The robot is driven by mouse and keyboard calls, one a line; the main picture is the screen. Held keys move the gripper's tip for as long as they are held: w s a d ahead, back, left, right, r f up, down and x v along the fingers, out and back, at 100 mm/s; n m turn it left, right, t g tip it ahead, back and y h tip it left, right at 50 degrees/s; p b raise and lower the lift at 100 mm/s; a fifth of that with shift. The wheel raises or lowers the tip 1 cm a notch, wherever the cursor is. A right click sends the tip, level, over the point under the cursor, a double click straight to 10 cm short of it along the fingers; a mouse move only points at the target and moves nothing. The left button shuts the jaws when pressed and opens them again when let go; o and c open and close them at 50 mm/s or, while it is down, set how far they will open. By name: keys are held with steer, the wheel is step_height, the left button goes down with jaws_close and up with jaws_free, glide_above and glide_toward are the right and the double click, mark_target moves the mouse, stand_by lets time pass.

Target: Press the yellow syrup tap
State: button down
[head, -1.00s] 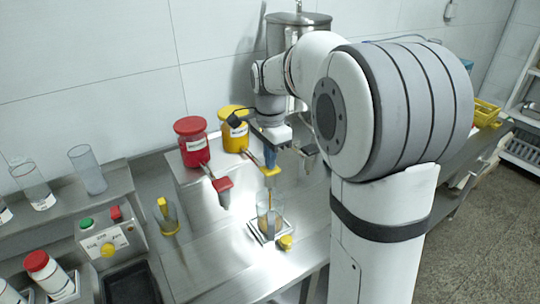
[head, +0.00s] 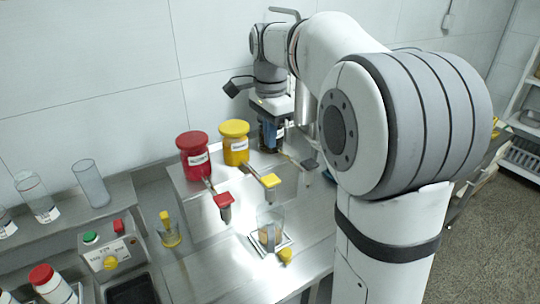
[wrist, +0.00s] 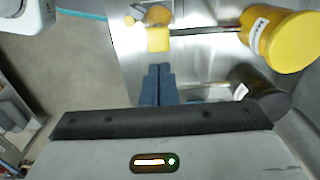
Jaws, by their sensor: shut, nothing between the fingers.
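The yellow syrup tap (head: 270,181) sticks out from the steel stand on a thin pipe below the yellow jar (head: 235,143). It also shows in the wrist view (wrist: 158,40), with its jar (wrist: 278,40) to the right. My gripper (head: 269,136) is shut and empty, above and behind the tap and apart from it, near a dark jar. Its blue fingers (wrist: 157,72) lie just below the tap in the wrist view. A clear glass (head: 270,228) stands on a small square plate below the tap, with some brownish yellow content low in it.
A red jar (head: 195,155) with a red tap (head: 224,200) stands left of the yellow one. A dark tap (head: 309,164) is close on the right. A control box (head: 110,248) and several glasses are at the left. The wall is behind.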

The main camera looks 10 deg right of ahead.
mark_target(270, 179)
steer(key=shift+r, duration=1.4)
stand_by(0.4)
steer(key=p, duration=0.1)
steer(key=r+p, duration=0.1)
steer(key=p, duration=0.1)
steer(key=shift+s+r, duration=0.3)
step_height(270, 179, down, 14)
steer(key=p, duration=0.2)
steer(key=shift+p, duration=0.3)
stand_by(0.3)
